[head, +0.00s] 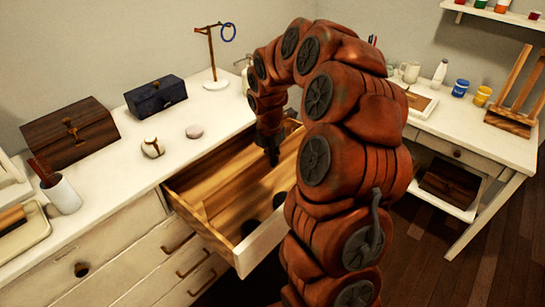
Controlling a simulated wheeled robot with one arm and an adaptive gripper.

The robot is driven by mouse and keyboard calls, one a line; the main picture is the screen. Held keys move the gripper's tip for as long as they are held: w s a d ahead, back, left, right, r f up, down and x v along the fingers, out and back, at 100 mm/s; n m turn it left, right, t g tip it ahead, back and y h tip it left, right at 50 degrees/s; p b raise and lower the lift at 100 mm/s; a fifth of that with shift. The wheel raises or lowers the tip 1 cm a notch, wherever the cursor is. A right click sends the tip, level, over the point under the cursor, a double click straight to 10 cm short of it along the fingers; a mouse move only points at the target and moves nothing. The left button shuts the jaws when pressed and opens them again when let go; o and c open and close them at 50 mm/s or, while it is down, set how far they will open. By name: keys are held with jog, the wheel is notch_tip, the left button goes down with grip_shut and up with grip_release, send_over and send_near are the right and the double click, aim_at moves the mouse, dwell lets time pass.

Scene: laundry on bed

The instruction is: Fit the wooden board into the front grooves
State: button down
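An open drawer (185,212) sticks out of the white dresser. Its inside is wood-coloured, with long strips of wood running across it. One of these (222,176) looks like an upright wooden board or divider, but I cannot tell it surely from the drawer's own wood. The grooves are too small to make out. My gripper (271,154) points down into the drawer, near its right part. The fingers are dark and small, so I cannot tell whether they are open or hold a board. My arm hides the drawer's right end.
Two dark round shapes show near the drawer's front. The dresser top holds a brown chest (70,133), a dark blue box (156,98), a ring stand (213,60) and a white cup (62,194). A white desk (470,125) stands right. Wooden floor (485,265) is clear front right.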

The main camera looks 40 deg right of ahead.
jog(key=shift+f+b, duration=1.25)
jog(key=shift+f, duration=3.8)
jog(key=c, duration=1.2)
grip_release()
jog(key=shift+c, duration=0.2)
jog(key=r, duration=0.8)
jog(key=a+r, duration=0.1)
jog(key=r, duration=0.3)
jog(key=shift+s, duration=0.1)
